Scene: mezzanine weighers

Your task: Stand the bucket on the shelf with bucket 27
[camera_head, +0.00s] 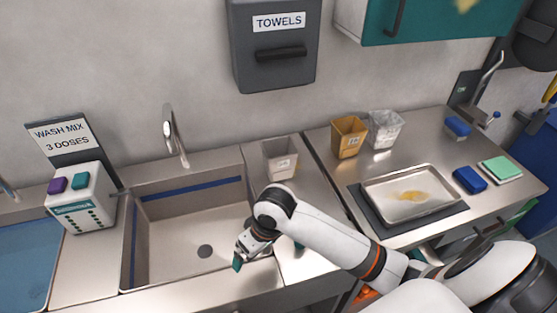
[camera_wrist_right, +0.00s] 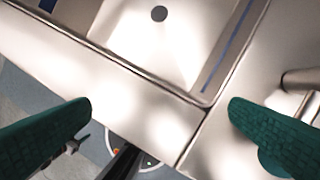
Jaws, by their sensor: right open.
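A grey bucket (camera_head: 280,160) with a small label stands upright on the counter just right of the sink. A mustard bucket (camera_head: 348,138) and a pale mottled bucket (camera_head: 384,130) stand side by side on the steel counter to its right. Their label numbers are too small to read. I cannot make out which shelf the task means. My right gripper (camera_head: 268,254) is open and empty over the sink's front right corner, apart from every bucket. Its two teal fingers stand wide apart in the right wrist view (camera_wrist_right: 160,108). My left gripper is not in view.
The sink (camera_head: 190,278) is empty. A tray (camera_head: 368,190) with a yellow smear lies on a dark mat at right. Blue (camera_head: 469,179) and green (camera_head: 500,168) blocks lie beyond it. A dispenser (camera_head: 82,200) stands left of the sink. A teal cabinet (camera_head: 440,22) hangs above.

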